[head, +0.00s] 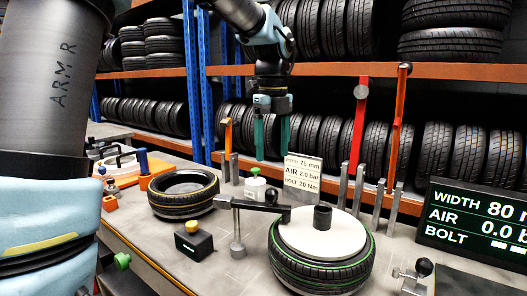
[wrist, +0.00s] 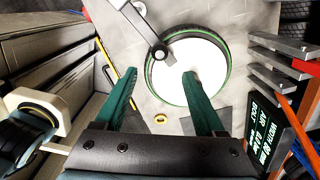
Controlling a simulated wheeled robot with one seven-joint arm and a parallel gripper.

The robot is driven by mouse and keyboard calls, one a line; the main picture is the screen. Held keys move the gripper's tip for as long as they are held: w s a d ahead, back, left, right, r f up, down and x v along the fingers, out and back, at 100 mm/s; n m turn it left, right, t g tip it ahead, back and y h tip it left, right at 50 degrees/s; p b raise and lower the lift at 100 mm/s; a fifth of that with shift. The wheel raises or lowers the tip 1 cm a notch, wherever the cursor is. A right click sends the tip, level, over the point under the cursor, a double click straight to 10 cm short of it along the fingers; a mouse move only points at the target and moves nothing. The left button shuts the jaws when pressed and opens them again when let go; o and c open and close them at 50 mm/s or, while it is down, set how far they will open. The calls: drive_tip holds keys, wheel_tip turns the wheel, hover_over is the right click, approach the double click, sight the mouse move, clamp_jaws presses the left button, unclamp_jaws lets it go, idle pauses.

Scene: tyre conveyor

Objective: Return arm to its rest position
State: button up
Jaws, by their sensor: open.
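My arm (head: 265,45) comes in from the top of the head view with its wrist pointing down. My gripper (head: 271,152) hangs above the back part of the workbench (head: 245,260), with nothing visible between its two green fingers. In the wrist view my gripper (wrist: 160,80) shows its fingers spread apart and empty. A green-striped tyre (head: 325,275) with a white disc (head: 320,236) lies on the bench, apart from the fingers. It also shows in the wrist view, the white disc (wrist: 195,65) beyond the fingertips.
A yellow-striped tyre (head: 183,192), a black block with a yellow knob (head: 194,244) and a metal lever arm (head: 252,206) are on the bench. Red (head: 359,125) and orange (head: 400,125) levers stand at right, near a display (head: 475,225). Tyre racks (head: 330,70) stand behind.

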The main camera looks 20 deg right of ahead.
drive_tip(key=s+a+f+n, duration=0.1)
drive_tip(key=a+f+n, duration=0.4)
drive_tip(key=a+n, duration=0.5)
drive_tip(key=s+a+f+n+t, duration=0.1)
drive_tip(key=s+a+f+n, duration=0.1)
drive_tip(key=a+f+n, duration=0.4)
drive_tip(key=s+a+f+n, duration=0.1)
drive_tip(key=a+f+n, duration=0.5)
drive_tip(key=a+n, duration=0.8)
drive_tip(key=n, duration=0.2)
drive_tip(key=shift+s+a+f+n+t, duration=0.15)
drive_tip(key=shift+s+a+n+t, duration=0.15)
drive_tip(key=shift+s, duration=0.1)
